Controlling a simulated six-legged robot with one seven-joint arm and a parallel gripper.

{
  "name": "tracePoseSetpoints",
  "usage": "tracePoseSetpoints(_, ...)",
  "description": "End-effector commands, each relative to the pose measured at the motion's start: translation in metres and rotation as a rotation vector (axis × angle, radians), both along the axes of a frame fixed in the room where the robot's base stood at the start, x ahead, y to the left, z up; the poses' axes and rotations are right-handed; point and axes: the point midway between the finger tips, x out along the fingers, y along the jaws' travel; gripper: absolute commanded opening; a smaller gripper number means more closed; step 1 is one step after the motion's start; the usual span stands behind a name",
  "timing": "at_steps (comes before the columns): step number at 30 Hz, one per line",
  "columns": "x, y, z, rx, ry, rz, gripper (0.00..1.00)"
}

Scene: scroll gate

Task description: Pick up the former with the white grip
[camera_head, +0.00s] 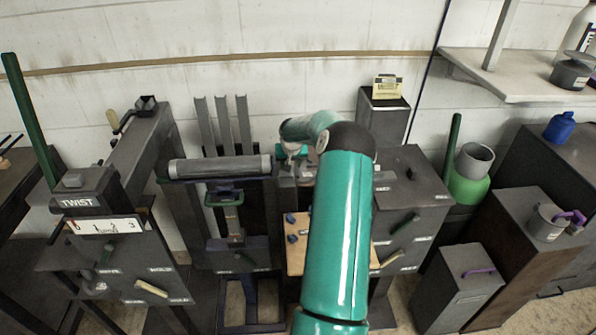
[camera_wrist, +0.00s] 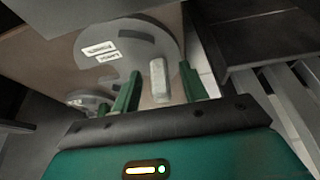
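The former with the white grip (camera_wrist: 158,80) shows in the wrist view as a flat grey rounded plate (camera_wrist: 130,50) with two pale labels on it. Its grip stands up between the two green fingers of my gripper (camera_wrist: 160,75). The fingers are apart, one on each side of the grip, with visible gaps, so my gripper looks open. A second grey rounded piece (camera_wrist: 85,98) lies to the left, partly hidden by the left finger. In the head view my green arm covers most of the spot where my gripper works, and I cannot make out the former there.
A grey roller (camera_head: 220,166) lies left of my arm, with upright slats (camera_head: 222,125) behind it. A dark cabinet (camera_head: 410,205) stands to the right and a wooden board with blue knobs (camera_head: 296,262) below. In the wrist view, a dark block (camera_wrist: 260,35) and slats (camera_wrist: 290,100) are close on the right.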

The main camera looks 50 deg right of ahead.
Motion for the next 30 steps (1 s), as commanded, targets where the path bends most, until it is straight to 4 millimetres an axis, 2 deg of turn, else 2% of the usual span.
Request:
tracePoseSetpoints(1,-0.0001,0.0001,-0.0001,0.000,0.000,0.000,0.36)
tracePoseSetpoints(6,-0.0001,0.0003,-0.0001,0.001,0.001,0.000,0.02)
tracePoseSetpoints(7,-0.0001,0.0002,0.0000,0.001,0.001,0.000,0.00)
tracePoseSetpoints(30,-0.0003,0.0003,0.0002,0.001,0.001,0.000,0.00)
